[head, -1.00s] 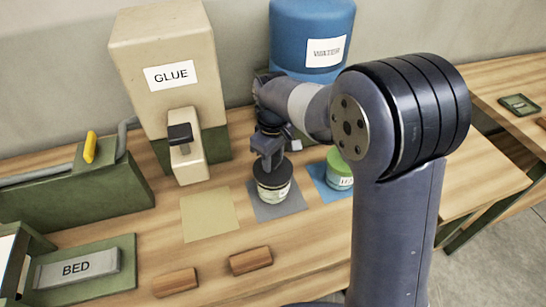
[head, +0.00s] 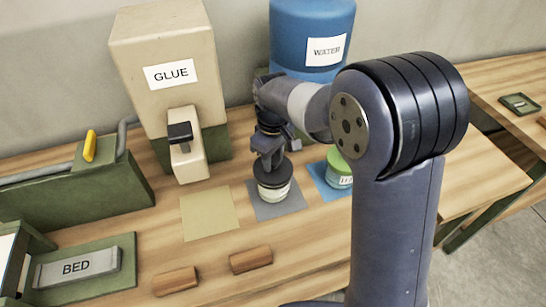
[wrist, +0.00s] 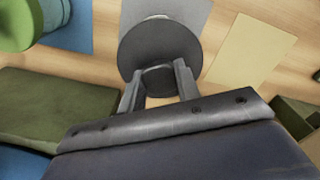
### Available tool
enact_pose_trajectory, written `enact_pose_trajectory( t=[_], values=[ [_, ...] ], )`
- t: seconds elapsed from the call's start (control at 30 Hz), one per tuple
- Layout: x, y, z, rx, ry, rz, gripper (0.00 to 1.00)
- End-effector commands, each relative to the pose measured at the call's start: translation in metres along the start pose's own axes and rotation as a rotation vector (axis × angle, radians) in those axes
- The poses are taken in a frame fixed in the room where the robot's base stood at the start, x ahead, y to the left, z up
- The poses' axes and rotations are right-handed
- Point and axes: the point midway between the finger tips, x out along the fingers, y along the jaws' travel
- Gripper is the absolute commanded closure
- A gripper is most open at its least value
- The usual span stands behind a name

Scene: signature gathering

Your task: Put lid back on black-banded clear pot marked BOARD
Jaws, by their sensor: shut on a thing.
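A clear pot (head: 274,193) with a pale label stands on the grey mat (head: 292,206). The label text is too small to read. A dark round lid (head: 259,178) covers the pot's top from above. It looks level, and I cannot tell whether it rests on the rim or hovers just over it. My gripper (head: 269,157) is above the pot, shut on the lid. In the wrist view, the fingers (wrist: 158,84) are on either side of the knob of the lid (wrist: 155,43). The lid hides most of the pot there.
A green-lidded pot (head: 340,167) stands close at right on a blue mat (head: 317,176). A yellowish mat (head: 208,212) at left is empty. The GLUE dispenser (head: 170,70) and blue WATER tank (head: 310,35) stand behind. Two wooden blocks (head: 175,281) (head: 250,261) lie in front.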

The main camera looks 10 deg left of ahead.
Motion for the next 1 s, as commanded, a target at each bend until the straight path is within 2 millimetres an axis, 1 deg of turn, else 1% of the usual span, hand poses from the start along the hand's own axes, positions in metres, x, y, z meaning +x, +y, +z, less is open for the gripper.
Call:
enact_pose_trajectory(
  t=[0.47, 0.5, 0.8, 0.97, 1.0],
  values=[
    [0.0004, 0.0, -0.0001, 0.0, 0.0, 0.0, 0.9],
    [0.0004, 0.0, -0.0001, 0.0, 0.0, 0.0, 0.68],
    [0.0004, 0.0, -0.0001, 0.0, 0.0, 0.0, 0.43],
    [0.0004, 0.0, -0.0001, 0.0, 0.0, 0.0, 0.43],
    [0.0004, 0.0, -0.0001, 0.0, 0.0, 0.0, 0.4]
  ],
)
